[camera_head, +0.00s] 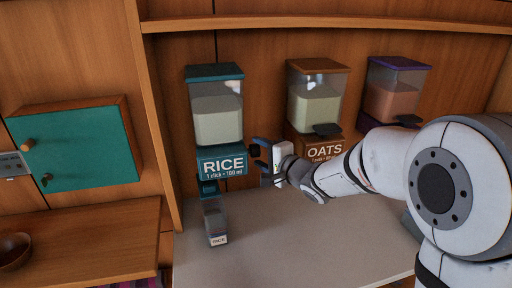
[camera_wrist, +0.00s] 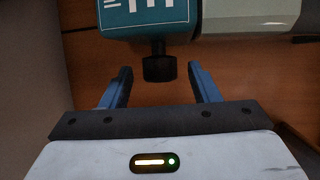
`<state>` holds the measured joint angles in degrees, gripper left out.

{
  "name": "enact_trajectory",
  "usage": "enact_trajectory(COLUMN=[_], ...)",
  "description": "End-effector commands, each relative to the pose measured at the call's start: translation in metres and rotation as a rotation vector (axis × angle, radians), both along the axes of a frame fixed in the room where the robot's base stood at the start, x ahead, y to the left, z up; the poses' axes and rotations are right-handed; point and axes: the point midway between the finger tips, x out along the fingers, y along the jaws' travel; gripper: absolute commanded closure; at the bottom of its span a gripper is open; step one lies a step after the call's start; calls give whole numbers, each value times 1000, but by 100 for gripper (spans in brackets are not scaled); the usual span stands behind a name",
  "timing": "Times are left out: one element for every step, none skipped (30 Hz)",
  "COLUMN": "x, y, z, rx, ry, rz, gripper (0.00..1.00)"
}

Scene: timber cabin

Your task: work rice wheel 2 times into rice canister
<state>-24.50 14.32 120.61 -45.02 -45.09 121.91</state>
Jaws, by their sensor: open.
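The rice dispenser has a clear bin of pale grain (camera_head: 217,112) and a teal body marked RICE (camera_head: 222,162). Its rice wheel, a dark knob (camera_head: 254,151), sticks out on the right side; it also shows in the wrist view (camera_wrist: 159,66). My gripper (camera_head: 266,162) is open beside the knob. In the wrist view my gripper (camera_wrist: 161,74) has one blue finger on each side of the knob's end, with gaps on both sides. The rice canister (camera_head: 215,219), greyish with a RICE label, stands on the counter below the dispenser. Its contents cannot be made out.
An oats dispenser (camera_head: 316,102) and a purple-topped dispenser (camera_head: 394,92) hang to the right, the oats one close behind my arm. A teal cabinet door (camera_head: 75,148) and a wooden counter with a bowl (camera_head: 14,251) are at left. The pale counter (camera_head: 290,240) is clear in front.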

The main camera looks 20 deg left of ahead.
Motion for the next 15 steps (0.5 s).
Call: enact_trajectory(x=[6, 9, 13, 16, 18, 22, 24, 26, 28, 29, 30, 31, 31, 31, 31], y=[7, 10, 15, 18, 21, 25, 27, 29, 31, 32, 33, 34, 35, 35, 35], z=[-2, -3, -4, -4, -5, -6, -6, -6, -7, -7, -7, -7, -7, -7, -7], rx=[-1, -1, -1, -1, -1, -2, -1, -1, -2, -2, -2, -2, -1, -1, -1], ry=[2, 1, 2, 1, 1, 1, 1, 1, 1, 1, 1, 1, 0, 0, 0], rz=[-1, -3, -4, -4, -5, -6, -7, -8, -9, -10, -10, -10, -11, -11, -11], gripper=[44, 44, 44, 44, 44, 44, 44, 44, 44, 44, 44, 44, 44, 44, 44])
